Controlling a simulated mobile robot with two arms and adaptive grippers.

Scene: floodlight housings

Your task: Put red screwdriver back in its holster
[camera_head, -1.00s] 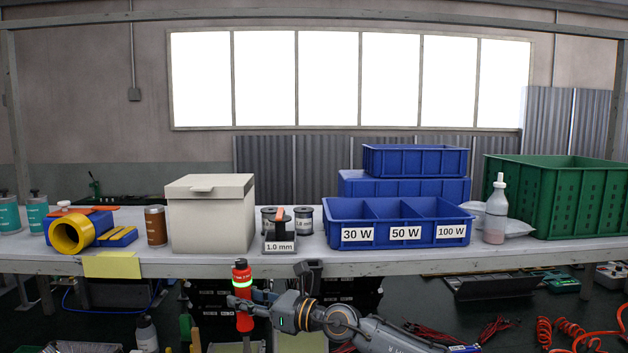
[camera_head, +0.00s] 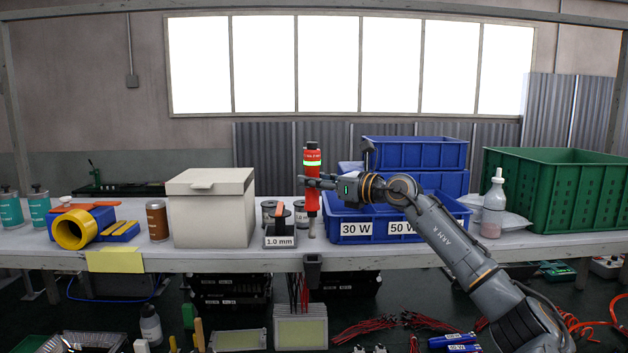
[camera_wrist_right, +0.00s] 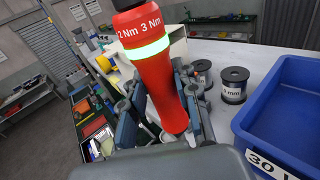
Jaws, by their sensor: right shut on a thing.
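The red screwdriver (camera_head: 312,160) has a light green band and stands upright, its tip pointing down. My right gripper (camera_head: 312,184) is shut on its red handle, above the front part of the bench. In the right wrist view the screwdriver (camera_wrist_right: 152,65) shows "2 Nm" and "3 Nm" marks, and it sits between the fingers of the gripper (camera_wrist_right: 165,105). A small dark holder (camera_head: 312,266), which looks like the holster, is at the bench's front edge, below the screwdriver and apart from it. My left gripper is not in view.
A blue divided bin (camera_head: 355,230) labelled 30 W and 50 W stands close to the right of the screwdriver. A 1.0 mm spool stand (camera_head: 279,241) and a beige box (camera_head: 212,215) stand to its left. The bench's front edge (camera_head: 200,262) runs below.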

